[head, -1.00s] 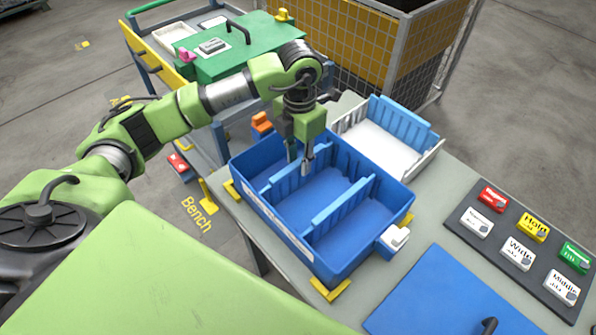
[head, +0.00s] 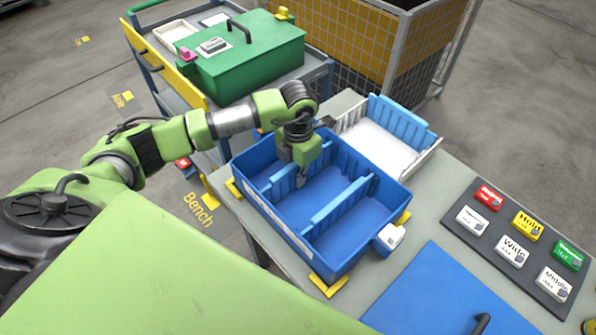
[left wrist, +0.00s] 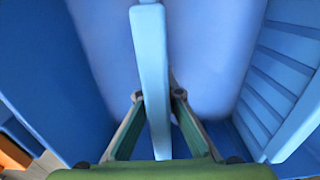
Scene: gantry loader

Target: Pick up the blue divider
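A blue tote (head: 318,262) stands on the bench with two blue ribbed dividers across it. My left gripper (head: 312,170) is down in the tote at the back-left divider (head: 283,184). In the left wrist view this divider (left wrist: 150,60) runs between the two fingers of the left gripper (left wrist: 158,98), one on each side. The fingers look open, with the divider between them; whether they touch it I cannot tell. The other divider (head: 343,203) crosses the middle of the tote and shows at right in the left wrist view (left wrist: 290,95). My right gripper is not in view.
A white tray (head: 367,148) with another blue divider (head: 400,122) stands behind the tote. A label panel (head: 482,243) and a blue lid (head: 430,290) lie at right. A green case (head: 245,65) sits on a cart at the back. Yellow brackets hold the tote's corners.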

